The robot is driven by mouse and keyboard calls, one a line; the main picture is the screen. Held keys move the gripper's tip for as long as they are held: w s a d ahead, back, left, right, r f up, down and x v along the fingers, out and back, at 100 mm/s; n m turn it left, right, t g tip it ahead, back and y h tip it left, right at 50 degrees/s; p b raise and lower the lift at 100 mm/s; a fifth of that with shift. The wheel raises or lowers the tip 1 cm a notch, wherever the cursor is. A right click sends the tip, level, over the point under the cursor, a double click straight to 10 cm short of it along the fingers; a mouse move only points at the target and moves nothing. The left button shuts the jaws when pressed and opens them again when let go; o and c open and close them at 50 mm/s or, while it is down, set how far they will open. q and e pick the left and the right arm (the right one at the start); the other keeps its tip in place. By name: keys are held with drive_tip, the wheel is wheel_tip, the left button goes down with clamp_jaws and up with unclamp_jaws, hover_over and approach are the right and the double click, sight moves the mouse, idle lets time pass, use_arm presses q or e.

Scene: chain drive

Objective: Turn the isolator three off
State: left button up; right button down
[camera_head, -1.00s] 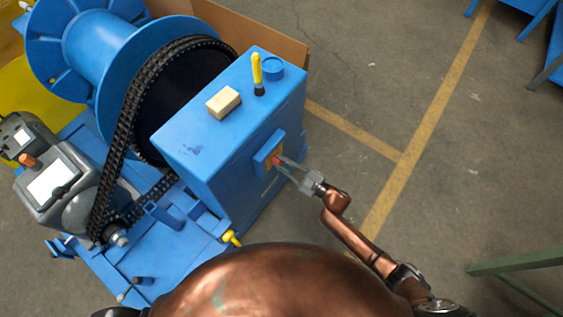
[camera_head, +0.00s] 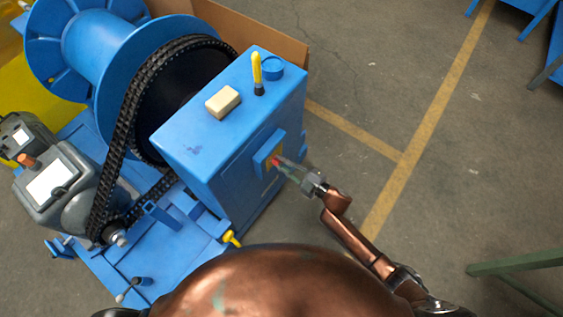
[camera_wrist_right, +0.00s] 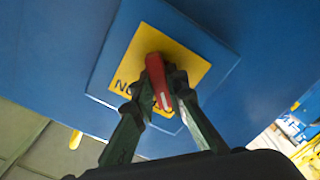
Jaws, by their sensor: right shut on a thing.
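The isolator is a red handle (camera_wrist_right: 157,82) on a yellow plate (camera_wrist_right: 183,58) with partly hidden black lettering, fixed to a blue box; whether it is number three cannot be read. In the head view the red handle (camera_head: 275,161) shows on the side of the blue cabinet (camera_head: 225,150). My right gripper (camera_head: 280,164) reaches it from the right. In the wrist view its two fingers (camera_wrist_right: 158,92) are closed on either side of the red handle. The handle looks slightly tilted in that view. My left gripper is not in view.
A pale block (camera_head: 223,102) and a yellow-handled tool (camera_head: 257,75) stand on the cabinet top. A black chain (camera_head: 122,130) runs round a large wheel beside a blue drum (camera_head: 95,45). A grey motor (camera_head: 60,185) stands at left. The floor at right is mostly clear.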

drive_tip(key=shift+f, duration=0.1)
drive_tip(key=c, duration=2.3)
unclamp_jaws()
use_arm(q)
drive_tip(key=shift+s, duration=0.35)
use_arm(e)
drive_tip(key=o, duration=0.4)
drive_tip(key=shift+c, duration=0.2)
drive_tip(key=shift+s+d, duration=0.1)
drive_tip(key=shift+d, duration=0.05)
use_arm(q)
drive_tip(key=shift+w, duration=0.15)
use_arm(e)
drive_tip(key=v, duration=1.1)
drive_tip(key=shift+s+d, duration=0.2)
drive_tip(key=shift+d, duration=0.1)
